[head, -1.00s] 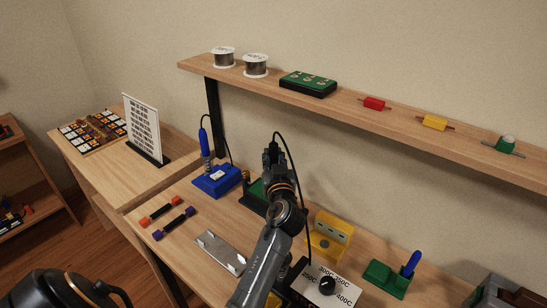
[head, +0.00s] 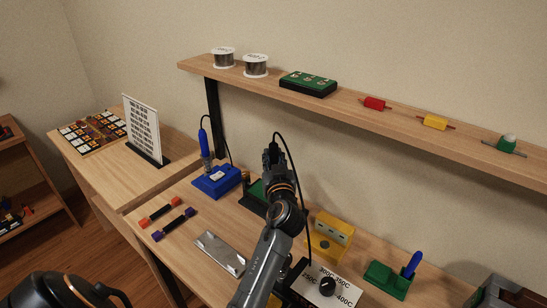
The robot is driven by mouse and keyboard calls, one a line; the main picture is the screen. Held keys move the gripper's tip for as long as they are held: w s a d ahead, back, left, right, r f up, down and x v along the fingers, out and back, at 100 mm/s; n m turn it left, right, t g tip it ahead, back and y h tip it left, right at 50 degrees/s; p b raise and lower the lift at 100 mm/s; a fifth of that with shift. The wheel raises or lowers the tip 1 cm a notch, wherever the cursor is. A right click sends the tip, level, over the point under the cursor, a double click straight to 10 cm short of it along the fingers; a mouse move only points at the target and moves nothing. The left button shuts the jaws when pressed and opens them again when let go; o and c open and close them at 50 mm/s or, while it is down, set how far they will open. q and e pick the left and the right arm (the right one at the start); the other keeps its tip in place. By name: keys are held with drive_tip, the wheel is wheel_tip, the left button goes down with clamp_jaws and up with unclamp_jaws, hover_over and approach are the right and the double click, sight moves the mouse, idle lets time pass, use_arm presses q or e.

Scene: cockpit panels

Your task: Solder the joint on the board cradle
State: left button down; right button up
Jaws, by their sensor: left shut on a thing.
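My left gripper (head: 271,160) is over the back of the bench, shut on a dark tool, probably a soldering iron. The gripper hides most of it. A black cable (head: 301,185) rises from the tool and drops toward the dial unit (head: 327,286), marked with temperatures. The board cradle, a green board in a dark frame (head: 250,203), is directly behind and below the gripper and partly hidden. I cannot tell whether the tool's tip touches it. A blue stand (head: 217,181) with a blue-handled iron (head: 204,144) stands to the left. My right gripper is out of view.
A yellow block (head: 330,236) and a green holder with a blue tool (head: 388,279) are to the right. A metal plate (head: 220,252) and two small bars (head: 174,224) lie in front. A shelf (head: 360,108) with spools and parts runs above.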

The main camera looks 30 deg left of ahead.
sight(274, 144)
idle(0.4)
use_arm(q)
wheel_tip(274, 144, up, 7)
drive_tip(key=p, duration=0.4)
drive_tip(key=shift+p, duration=0.4)
